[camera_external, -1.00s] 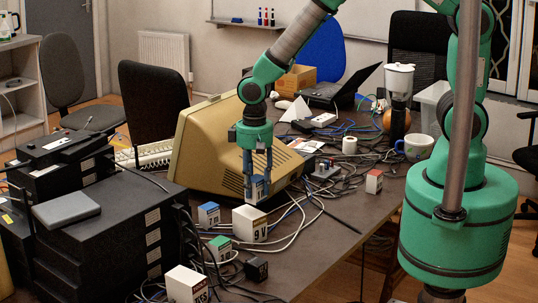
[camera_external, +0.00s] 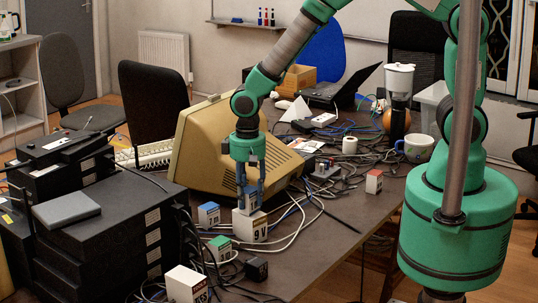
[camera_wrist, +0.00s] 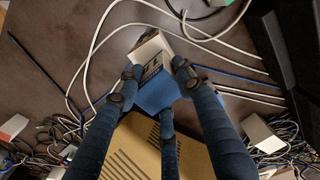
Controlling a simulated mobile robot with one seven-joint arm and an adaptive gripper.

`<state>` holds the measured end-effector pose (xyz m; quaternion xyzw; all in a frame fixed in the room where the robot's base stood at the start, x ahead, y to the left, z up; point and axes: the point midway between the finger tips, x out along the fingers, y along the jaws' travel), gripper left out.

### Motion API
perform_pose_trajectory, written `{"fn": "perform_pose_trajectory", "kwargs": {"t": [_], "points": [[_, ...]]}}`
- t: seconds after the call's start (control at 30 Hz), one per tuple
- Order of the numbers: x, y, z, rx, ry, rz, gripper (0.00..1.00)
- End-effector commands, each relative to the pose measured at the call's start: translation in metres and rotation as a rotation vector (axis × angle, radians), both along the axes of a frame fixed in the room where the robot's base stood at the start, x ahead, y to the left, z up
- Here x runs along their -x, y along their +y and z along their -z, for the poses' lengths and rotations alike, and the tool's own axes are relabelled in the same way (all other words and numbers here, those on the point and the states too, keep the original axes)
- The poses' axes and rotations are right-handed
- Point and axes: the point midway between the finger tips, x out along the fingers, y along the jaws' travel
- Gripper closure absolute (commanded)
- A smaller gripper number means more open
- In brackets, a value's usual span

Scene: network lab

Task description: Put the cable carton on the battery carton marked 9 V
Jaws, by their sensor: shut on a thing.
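The cable carton (camera_external: 249,201), small with a blue face, is between the fingers of my gripper (camera_external: 250,196), which is shut on it. In the wrist view its blue face (camera_wrist: 156,96) shows between the fingers. The battery carton marked 9 V (camera_external: 250,227) stands upright on the table directly below the held carton. The held carton is at the height of its top; I cannot tell whether the two touch. My fingers hide part of the held carton.
A blue-topped carton (camera_external: 208,215) and a green-topped carton (camera_external: 220,248) stand close by on the left. A white carton (camera_external: 187,285) is at the front. The beige monitor (camera_external: 205,150) stands just behind. Loose cables lie around the 9 V carton.

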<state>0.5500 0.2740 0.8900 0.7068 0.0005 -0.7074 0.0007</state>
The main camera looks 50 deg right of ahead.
Motion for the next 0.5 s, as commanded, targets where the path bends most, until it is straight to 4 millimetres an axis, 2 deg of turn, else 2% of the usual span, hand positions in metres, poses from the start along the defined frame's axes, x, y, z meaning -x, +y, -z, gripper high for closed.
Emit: {"fn": "perform_pose_trajectory", "kwargs": {"t": [0.43,0.47,0.5], "points": [[-0.0004,0.0002,0.0033,0.000,-0.001,0.000,0.93],[-0.0003,0.0002,0.0028,0.000,-0.001,0.000,0.57],[-0.0003,0.0002,0.0026,0.000,-0.001,0.000,0.49]]}}
